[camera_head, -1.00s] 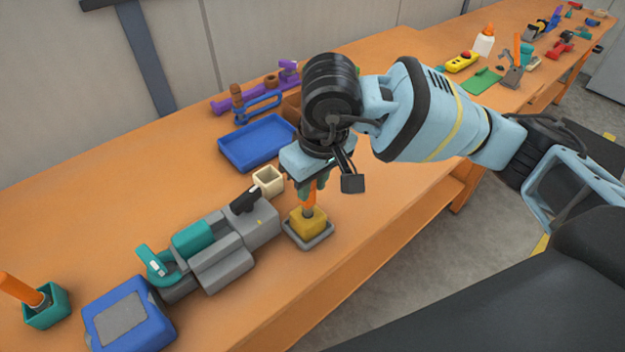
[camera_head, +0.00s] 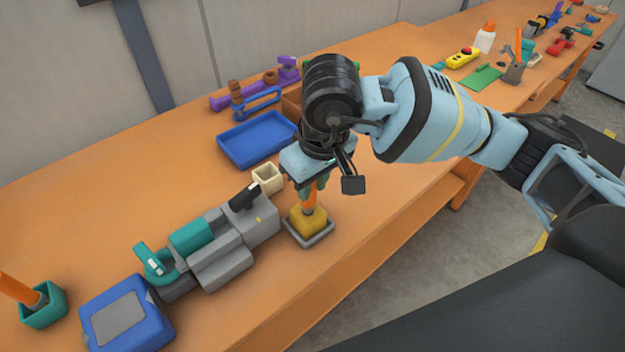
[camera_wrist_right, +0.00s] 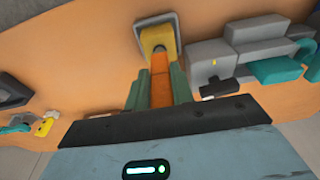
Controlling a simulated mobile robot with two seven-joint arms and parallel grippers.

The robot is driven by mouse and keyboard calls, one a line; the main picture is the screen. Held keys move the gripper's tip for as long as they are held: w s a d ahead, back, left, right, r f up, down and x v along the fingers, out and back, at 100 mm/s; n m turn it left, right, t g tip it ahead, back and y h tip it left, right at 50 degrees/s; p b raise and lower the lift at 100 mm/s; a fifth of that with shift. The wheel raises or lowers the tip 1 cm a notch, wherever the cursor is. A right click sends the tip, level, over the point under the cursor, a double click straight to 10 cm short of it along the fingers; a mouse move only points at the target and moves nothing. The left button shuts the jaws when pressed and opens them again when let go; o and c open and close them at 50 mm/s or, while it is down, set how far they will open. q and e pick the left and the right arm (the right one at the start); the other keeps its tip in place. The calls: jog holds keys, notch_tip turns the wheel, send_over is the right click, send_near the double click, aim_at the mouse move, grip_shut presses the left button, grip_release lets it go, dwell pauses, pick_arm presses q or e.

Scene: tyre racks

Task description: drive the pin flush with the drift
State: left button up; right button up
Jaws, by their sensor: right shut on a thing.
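My right gripper (camera_head: 310,188) points down and is shut on an orange drift (camera_head: 310,200). The drift stands about upright, its lower end at the top of a yellow block (camera_head: 307,222). The block sits in a shallow grey tray (camera_head: 325,239) near the bench's front edge. In the right wrist view the green fingers (camera_wrist_right: 158,88) are on both sides of the orange drift (camera_wrist_right: 160,66), which meets the yellow block (camera_wrist_right: 156,38). I cannot make out the pin; the drift and the block hide that spot. My left gripper is not in view.
A grey and teal vise-like machine (camera_head: 225,245) stands close left of the tray. A small cream box (camera_head: 267,178) and a blue tray (camera_head: 257,138) lie behind. A teal holder (camera_head: 43,305) and a blue box (camera_head: 127,318) are at front left.

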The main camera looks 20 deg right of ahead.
dwell(0.6)
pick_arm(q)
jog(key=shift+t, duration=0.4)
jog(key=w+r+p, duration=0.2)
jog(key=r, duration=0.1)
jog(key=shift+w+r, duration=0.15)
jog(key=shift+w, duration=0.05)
pick_arm(e)
notch_tip(320, 180, up, 7)
dwell(0.3)
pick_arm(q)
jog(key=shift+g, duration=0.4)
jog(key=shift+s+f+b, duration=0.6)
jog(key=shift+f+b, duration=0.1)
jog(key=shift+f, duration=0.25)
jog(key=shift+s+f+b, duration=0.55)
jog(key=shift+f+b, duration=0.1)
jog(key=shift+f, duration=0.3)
pick_arm(e)
jog(key=shift+f, duration=2.95)
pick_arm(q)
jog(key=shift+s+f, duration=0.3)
pick_arm(e)
jog(key=shift+f, duration=0.15)
